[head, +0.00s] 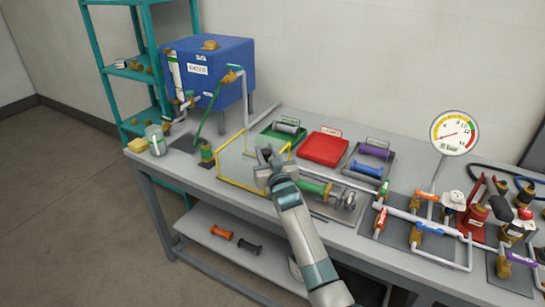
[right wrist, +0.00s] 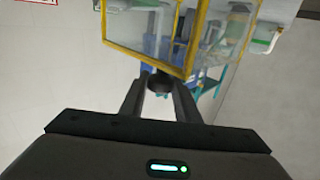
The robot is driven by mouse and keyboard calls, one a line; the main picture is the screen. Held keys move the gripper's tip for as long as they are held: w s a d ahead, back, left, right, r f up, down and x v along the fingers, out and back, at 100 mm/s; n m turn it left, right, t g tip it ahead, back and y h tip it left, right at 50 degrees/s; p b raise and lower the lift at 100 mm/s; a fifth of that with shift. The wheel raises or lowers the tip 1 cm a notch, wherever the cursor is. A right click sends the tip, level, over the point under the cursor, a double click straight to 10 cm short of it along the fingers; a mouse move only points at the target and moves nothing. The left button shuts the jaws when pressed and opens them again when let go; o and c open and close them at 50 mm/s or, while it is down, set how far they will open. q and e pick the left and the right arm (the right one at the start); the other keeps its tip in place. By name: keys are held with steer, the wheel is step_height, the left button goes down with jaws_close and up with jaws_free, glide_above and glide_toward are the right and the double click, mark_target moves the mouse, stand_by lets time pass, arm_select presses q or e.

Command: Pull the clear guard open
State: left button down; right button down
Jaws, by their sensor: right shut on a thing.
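The clear guard (head: 236,166) has yellow edges and stands on the bench, left of the green coupling (head: 314,187). My right gripper (head: 267,156) is at the guard's right side in the head view and hides part of it. In the right wrist view, the guard's yellow-framed corner (right wrist: 190,62) is just beyond my fingers. My right gripper (right wrist: 160,92) is shut on a dark knob (right wrist: 160,83) at the guard. I cannot tell how far open the guard is. My left gripper is not in view.
A blue tank (head: 222,75) stands behind the guard. A red tray (head: 324,148), purple and blue cylinders, a gauge (head: 454,133) and piping with valves (head: 430,228) fill the bench to the right. A jar (head: 155,140) and yellow sponge (head: 137,145) sit at the left end.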

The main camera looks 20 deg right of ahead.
steer(key=c, duration=1.3)
jaws_free()
steer(key=shift+c, duration=0.2)
steer(key=shift+d, duration=0.1)
steer(key=shift+s, duration=0.1)
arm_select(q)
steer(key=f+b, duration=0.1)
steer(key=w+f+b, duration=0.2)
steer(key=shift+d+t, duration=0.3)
arm_select(e)
steer(key=s+a, duration=0.1)
steer(key=s, duration=1.6)
steer(key=shift+s+a, duration=0.15)
steer(key=shift+a, duration=0.05)
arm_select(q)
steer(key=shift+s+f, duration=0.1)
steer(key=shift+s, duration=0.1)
